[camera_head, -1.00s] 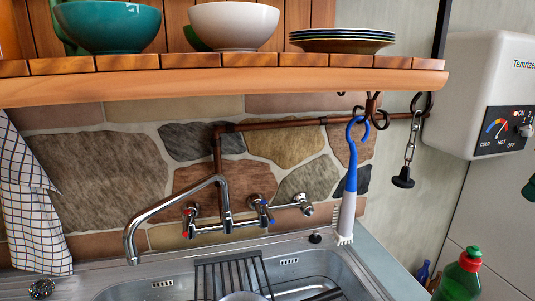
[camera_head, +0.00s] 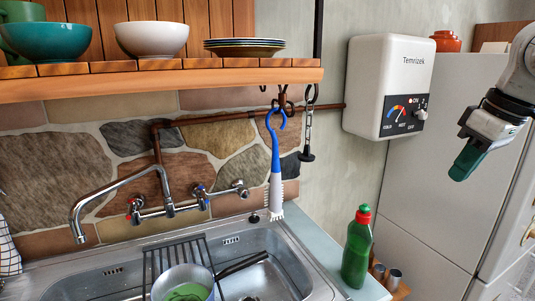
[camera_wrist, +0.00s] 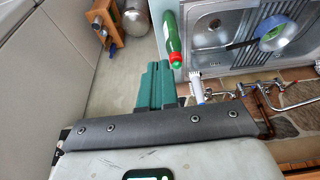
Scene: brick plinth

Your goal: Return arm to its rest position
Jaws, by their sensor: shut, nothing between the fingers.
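My gripper (camera_head: 467,160) is at the right of the head view, in front of the pale fridge, with its green fingertips pointing down and left. It is shut and holds nothing. In the wrist view its green fingers (camera_wrist: 155,84) are together at the centre. A blue and white brush (camera_head: 276,165) hangs by its hook from the copper rail (camera_head: 210,118) above the sink's right corner, apart from my gripper.
A green bottle (camera_head: 357,247) with a red cap stands on the counter right of the sink (camera_head: 290,262). A white water heater (camera_head: 388,85) hangs on the wall. The pale fridge (camera_head: 420,190) stands behind my gripper. A shelf (camera_head: 190,77) holds bowls and plates.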

